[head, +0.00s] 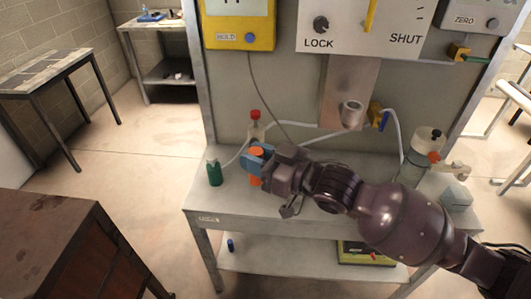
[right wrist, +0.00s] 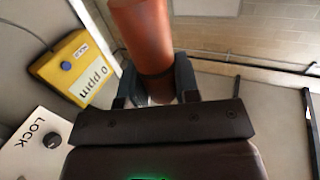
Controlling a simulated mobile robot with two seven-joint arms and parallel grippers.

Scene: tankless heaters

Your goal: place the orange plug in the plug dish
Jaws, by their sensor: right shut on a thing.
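My right gripper (head: 257,161) is shut on the orange plug (head: 256,152), over the left part of the bench. The plug shows above and below the bluish fingers. In the right wrist view the plug (right wrist: 147,35) is a thick orange-red cylinder held between the two dark fingers of my right gripper (right wrist: 158,82). I cannot make out a plug dish for certain; the gripper and arm hide part of the bench top. My left gripper is not in view.
A green bottle (head: 214,172) stands just left of the plug, and a red-capped bottle (head: 256,128) behind it. A metal cup (head: 351,114) is on the back panel. A clear vessel (head: 414,160) and a grey box (head: 457,197) stand at the bench's right.

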